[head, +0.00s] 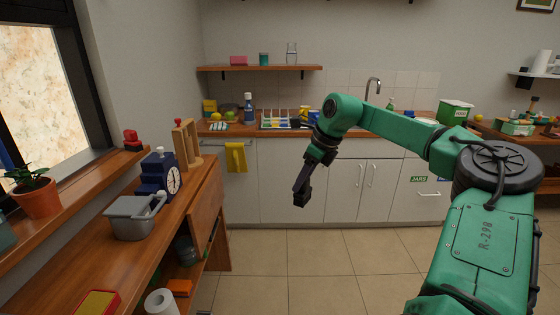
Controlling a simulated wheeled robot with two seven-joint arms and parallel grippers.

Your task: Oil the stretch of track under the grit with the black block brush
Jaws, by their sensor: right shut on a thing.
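My right gripper (303,190) hangs pointing down in mid-air, in front of the white base cupboards. It is shut on a small black block (301,199), which looks like the black block brush. The dark fingers and the block blend together, so its bristles cannot be made out. The block touches nothing else that I can see. I cannot make out the track or the grit in this view. My left gripper is not in view.
A counter with a dish rack (275,119) runs along the back wall. The tiled floor (315,270) between is clear.

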